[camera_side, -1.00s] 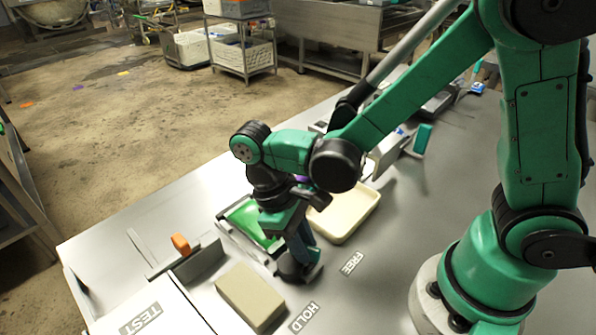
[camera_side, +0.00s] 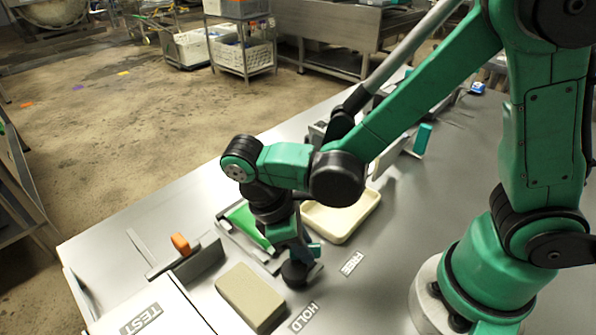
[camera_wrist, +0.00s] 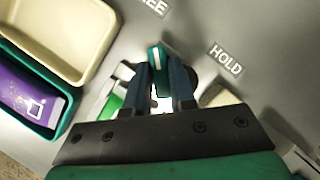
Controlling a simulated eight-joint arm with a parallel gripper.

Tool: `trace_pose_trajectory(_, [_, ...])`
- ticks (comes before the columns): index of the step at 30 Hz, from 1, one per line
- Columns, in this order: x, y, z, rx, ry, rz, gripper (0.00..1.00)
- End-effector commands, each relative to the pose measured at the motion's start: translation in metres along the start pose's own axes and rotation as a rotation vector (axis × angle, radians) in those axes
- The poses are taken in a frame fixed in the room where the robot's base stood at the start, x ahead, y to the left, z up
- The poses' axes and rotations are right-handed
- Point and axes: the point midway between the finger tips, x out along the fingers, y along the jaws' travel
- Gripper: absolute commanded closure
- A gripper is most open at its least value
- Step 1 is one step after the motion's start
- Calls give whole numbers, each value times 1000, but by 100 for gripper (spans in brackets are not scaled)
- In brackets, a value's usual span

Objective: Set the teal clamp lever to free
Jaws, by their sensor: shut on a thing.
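The teal clamp lever (camera_wrist: 156,56), with a white stripe on top, stands between my gripper's fingers in the wrist view. My gripper (camera_wrist: 164,80) is shut on it. In the wrist view the lever lies between the FREE label (camera_wrist: 150,6) and the HOLD label (camera_wrist: 225,60). In the side view my gripper (camera_side: 302,258) is low over the dark round pivot (camera_side: 295,273), and a bit of the teal lever (camera_side: 314,250) shows on its right. The FREE label (camera_side: 353,263) and HOLD label (camera_side: 304,317) lie on the bench nearby. The fingers hide part of the lever.
A beige block (camera_side: 250,297) lies left of the pivot. A cream tray (camera_side: 345,234) and a green item (camera_side: 246,222) are behind my gripper. An orange-handled part (camera_side: 181,243) stands farther left. A purple pouch (camera_wrist: 30,102) shows in the wrist view. The bench right of FREE is clear.

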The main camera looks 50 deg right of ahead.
Motion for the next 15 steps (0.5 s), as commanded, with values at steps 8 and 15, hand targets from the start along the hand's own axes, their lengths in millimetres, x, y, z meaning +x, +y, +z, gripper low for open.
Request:
trace_pose_trajectory(8, [0, 0, -1, -1, 5, 2, 100])
trace_pose_trajectory(15, [0, 0, -1, -1, 3, 1, 49])
